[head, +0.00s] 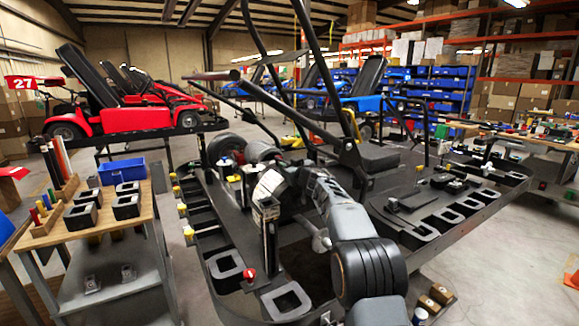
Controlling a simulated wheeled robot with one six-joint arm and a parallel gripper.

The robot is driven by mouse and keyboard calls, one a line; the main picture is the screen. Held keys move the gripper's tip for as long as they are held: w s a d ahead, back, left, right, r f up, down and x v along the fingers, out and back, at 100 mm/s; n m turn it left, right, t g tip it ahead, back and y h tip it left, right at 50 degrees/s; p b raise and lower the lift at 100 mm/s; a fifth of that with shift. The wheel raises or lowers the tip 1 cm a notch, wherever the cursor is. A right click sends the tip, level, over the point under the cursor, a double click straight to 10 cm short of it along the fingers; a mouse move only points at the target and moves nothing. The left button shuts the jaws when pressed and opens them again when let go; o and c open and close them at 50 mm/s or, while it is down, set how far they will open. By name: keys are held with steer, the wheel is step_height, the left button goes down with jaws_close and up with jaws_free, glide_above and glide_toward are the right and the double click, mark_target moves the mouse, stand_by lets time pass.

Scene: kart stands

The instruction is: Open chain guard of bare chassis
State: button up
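The bare chassis (375,187) is a dark kart frame with roll bars, standing in the middle of the head view. My grey and black arm reaches over its near side from the bottom centre. My gripper (262,186), at the arm's far end, is low over the rear part of the chassis among small dark and white parts. Its fingers are not clear, and I cannot tell whether it touches anything. I cannot make out the chain guard for certain; the arm and wrist cover part of that area. A dark upright block (266,238) stands just in front of the wrist.
A wooden-topped cart (78,222) with black holders and a blue bin (122,170) stands left. Black trays (227,267) line the chassis stand. A red kart (120,110) is behind left. Tall roll bars rise close to my arm.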

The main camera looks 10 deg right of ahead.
steer(key=shift+c, duration=0.2)
jaws_close()
stand_by(0.3)
